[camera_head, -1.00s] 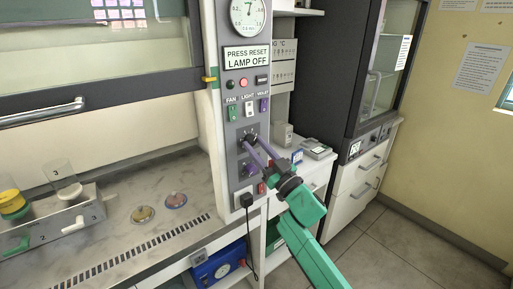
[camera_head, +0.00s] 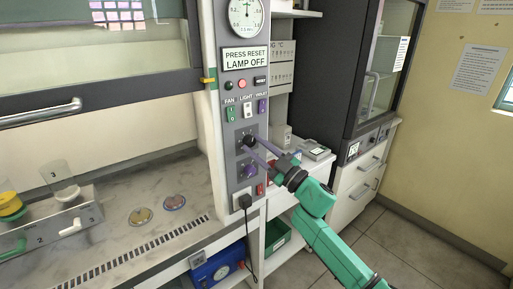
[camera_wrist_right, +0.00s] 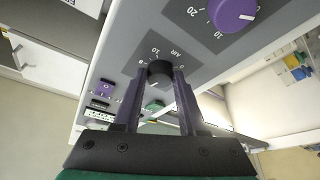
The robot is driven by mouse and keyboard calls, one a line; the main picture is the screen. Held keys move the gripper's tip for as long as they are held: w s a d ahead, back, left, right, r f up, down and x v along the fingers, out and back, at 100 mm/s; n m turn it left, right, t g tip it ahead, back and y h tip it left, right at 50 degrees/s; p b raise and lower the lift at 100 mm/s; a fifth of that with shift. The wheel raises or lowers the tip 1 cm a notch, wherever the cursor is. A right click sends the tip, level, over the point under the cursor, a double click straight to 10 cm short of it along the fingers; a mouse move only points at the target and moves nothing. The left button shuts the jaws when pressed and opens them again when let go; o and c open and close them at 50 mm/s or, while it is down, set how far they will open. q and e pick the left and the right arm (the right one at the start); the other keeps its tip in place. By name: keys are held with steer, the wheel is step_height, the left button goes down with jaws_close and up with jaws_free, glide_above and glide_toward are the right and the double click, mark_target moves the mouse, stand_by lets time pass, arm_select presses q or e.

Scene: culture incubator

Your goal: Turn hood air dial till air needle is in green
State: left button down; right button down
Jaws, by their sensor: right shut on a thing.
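The black air dial (camera_wrist_right: 160,72) sits on the grey panel beside the printed word AIR, and it also shows in the head view (camera_head: 248,140). My right gripper (camera_wrist_right: 161,79) is shut on this dial, with one purple finger on each side of it. The fingers also show in the head view (camera_head: 255,147), reaching in from the lower right. The round air gauge (camera_head: 247,14) is at the top of the panel, its upper edge cut off. Its needle is too small to read against the green. My left gripper is not in view.
A purple dial (camera_head: 249,171) is just below the air dial. Fan, light and violet switches (camera_head: 247,110) are above it. A black plug (camera_head: 243,202) with a cable is lower down. The hood worktop (camera_head: 110,225) holds two dishes and a rack at left.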

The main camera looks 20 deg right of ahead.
steer(key=shift+c, duration=2.3)
jaws_free()
steer(key=b+v, duration=0.4)
steer(key=v, duration=1)
steer(key=shift+f, duration=0.25)
steer(key=shift+s+d, duration=0.15)
steer(key=shift+d, duration=0.05)
